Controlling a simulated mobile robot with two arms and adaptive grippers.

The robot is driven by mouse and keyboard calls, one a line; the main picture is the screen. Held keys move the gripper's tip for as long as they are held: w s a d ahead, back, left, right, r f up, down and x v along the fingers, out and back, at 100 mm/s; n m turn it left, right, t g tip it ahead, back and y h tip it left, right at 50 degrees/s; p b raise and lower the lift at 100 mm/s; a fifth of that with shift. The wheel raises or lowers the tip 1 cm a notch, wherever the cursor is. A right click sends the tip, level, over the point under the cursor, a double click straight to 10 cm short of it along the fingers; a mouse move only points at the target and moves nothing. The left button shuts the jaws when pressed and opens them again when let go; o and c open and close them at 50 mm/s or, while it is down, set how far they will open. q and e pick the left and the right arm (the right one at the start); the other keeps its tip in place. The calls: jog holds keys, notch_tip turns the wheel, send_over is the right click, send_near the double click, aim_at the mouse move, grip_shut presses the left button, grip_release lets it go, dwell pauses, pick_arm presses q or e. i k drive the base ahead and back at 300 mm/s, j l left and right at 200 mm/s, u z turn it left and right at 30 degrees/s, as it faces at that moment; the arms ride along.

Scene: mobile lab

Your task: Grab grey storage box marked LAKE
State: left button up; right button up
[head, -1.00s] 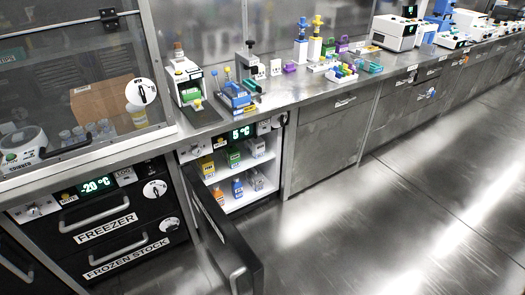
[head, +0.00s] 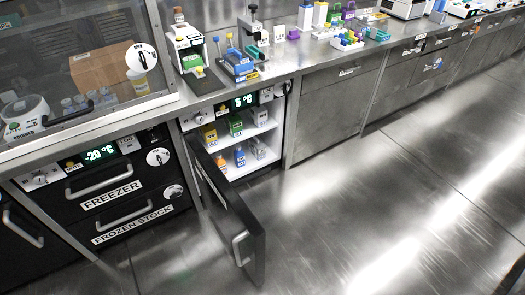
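The small fridge under the bench stands open, with small containers on two white shelves. On the upper shelf are a yellow box (head: 208,134), a green box (head: 235,125) and a pale grey box (head: 257,116). On the lower shelf are an orange bottle (head: 220,164), a blue bottle (head: 239,156) and a greyish container (head: 257,149). Their labels are too small to read, so I cannot tell which one says LAKE. Neither of my grippers is in view.
The open fridge door (head: 226,205) juts out over the floor, with its handle (head: 240,248) at the outer end. A black freezer (head: 100,190) stands left of the fridge. Lab devices and racks crowd the steel bench (head: 290,68). The floor (head: 370,200) at right is clear.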

aim_at(258, 149)
jog(key=i+l+u, duration=0.1)
jog(key=l, duration=0.2)
jog(key=i+l+u, duration=0.25)
jog(key=l, duration=0.35)
jog(key=i+l+u, duration=0.15)
jog(key=i+l, duration=0.05)
jog(key=l, duration=0.1)
